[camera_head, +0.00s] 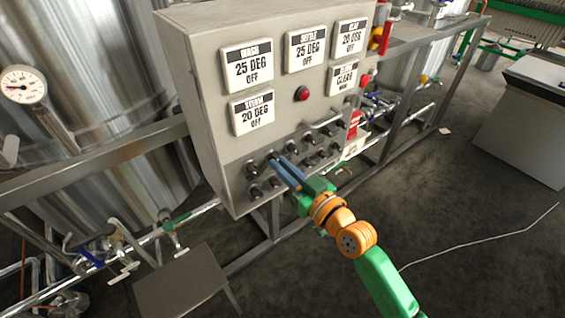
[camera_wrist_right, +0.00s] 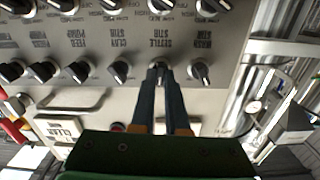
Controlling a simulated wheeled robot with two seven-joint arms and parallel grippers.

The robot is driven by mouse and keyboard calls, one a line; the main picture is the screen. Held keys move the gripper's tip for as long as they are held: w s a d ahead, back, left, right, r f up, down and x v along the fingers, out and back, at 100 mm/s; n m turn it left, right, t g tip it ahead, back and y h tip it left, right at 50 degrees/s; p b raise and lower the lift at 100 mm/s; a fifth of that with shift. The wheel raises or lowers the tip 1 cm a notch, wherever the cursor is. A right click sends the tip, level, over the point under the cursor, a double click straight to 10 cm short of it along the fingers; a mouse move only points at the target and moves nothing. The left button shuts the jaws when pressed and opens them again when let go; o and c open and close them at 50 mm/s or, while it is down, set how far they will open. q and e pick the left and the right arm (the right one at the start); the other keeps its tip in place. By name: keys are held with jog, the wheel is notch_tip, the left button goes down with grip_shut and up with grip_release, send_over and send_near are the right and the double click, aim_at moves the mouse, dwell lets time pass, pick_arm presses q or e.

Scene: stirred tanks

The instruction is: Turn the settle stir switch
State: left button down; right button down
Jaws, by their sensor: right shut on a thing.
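The control box (camera_head: 190,90) stands in the middle of the head view with rows of dark rotary switches low on its front. My right gripper (camera_head: 276,163) reaches it from below right, its blue fingertips at the upper row of switches. In the right wrist view, which shows the panel upside down, the gripper (camera_wrist_right: 160,78) has its two fingers closed on the settle stir switch (camera_wrist_right: 159,66), under the label reading settle stir. The fingertips hide much of the switch, so its angle is hard to tell. My left gripper is not in view.
The mash stir switch (camera_wrist_right: 201,73) and the neighbouring switch (camera_wrist_right: 119,72) sit close on either side of the fingers. A red button (camera_head: 302,93) and display plates (camera_head: 247,64) are above. Steel tanks (camera_head: 90,100) stand behind. Open floor (camera_head: 460,230) lies to the right.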

jog(key=m+p, duration=0.1)
jog(key=m, duration=0.3)
jog(key=shift+f+m, duration=0.15)
jog(key=shift+m, duration=0.55)
jog(key=c, duration=0.9)
grip_release()
jog(key=v, duration=0.7)
jog(key=shift+b, duration=0.3)
